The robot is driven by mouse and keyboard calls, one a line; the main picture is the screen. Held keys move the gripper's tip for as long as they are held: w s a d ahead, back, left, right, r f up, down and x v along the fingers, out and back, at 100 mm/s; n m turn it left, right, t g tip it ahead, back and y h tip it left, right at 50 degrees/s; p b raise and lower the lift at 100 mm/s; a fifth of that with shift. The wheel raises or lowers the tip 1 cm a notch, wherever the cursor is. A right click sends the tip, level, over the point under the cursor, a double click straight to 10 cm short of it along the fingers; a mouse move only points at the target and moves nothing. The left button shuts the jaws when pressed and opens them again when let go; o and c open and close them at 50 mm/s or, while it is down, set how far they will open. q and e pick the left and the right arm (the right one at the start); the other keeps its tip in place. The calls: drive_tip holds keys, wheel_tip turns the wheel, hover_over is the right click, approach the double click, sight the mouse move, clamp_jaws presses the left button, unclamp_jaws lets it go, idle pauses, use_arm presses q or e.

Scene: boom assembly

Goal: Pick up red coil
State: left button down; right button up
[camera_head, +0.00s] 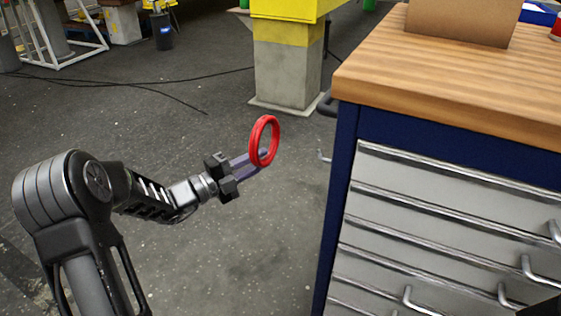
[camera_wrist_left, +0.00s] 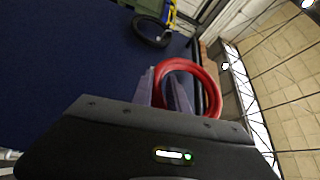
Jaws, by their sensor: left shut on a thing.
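The red coil (camera_head: 275,139) is a ring held upright in the air by my left gripper (camera_head: 254,163), left of the workbench. The gripper's fingers are shut on the lower part of the ring. In the left wrist view the red coil (camera_wrist_left: 203,75) stands up between the fingertips of the left gripper (camera_wrist_left: 168,88). The lower part of the ring is partly hidden there by the gripper. My right gripper does not show in either view.
A workbench with a wooden top (camera_head: 450,85) and grey drawers (camera_head: 430,215) with protruding handles stands at the right. A cardboard box (camera_head: 460,20) sits on it. A yellow and concrete pillar (camera_head: 287,70) stands behind the coil. Cables lie on the open floor (camera_head: 130,110).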

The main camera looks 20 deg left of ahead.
use_arm(q)
drive_tip(key=shift+a, duration=0.6)
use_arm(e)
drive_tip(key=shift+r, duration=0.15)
use_arm(q)
drive_tip(key=shift+r, duration=0.1)
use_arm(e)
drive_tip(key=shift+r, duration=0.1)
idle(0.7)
